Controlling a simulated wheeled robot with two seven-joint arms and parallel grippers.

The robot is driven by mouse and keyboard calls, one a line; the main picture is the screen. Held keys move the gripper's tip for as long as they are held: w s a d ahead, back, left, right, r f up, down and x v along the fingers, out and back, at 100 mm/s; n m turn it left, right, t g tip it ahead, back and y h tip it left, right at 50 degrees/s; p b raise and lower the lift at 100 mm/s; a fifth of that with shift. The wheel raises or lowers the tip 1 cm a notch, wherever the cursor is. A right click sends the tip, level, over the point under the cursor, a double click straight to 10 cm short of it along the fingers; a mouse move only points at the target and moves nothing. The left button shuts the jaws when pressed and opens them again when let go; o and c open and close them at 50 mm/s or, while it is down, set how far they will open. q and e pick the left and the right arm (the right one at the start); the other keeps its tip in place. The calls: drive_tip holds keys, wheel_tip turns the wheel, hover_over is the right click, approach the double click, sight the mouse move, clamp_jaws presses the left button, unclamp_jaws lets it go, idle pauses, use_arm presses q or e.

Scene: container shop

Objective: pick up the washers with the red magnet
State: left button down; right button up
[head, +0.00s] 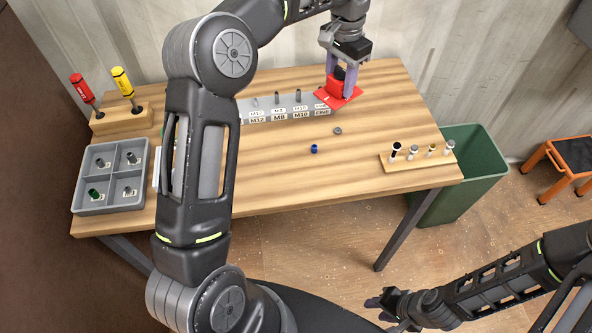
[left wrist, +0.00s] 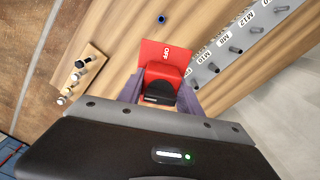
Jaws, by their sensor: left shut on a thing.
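My left gripper (head: 340,84) is shut on the red magnet (head: 333,101), above the back right of the table.
A grey strip (head: 270,109) with pegs and size labels stands at the back. A wooden rack (head: 418,159) with several pegs is at the right. A grey divided tray (head: 110,175) and a screwdriver block (head: 121,122) are left. A green bin (head: 460,177) stands right of the table.

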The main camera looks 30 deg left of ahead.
use_arm(q)
drive_tip(key=shift+f+b, duration=2.65)
drive_tip(key=shift+f, duration=2.05)
drive_tip(key=shift+f+b, duration=0.6)
drive_tip(key=shift+f, duration=0.45)
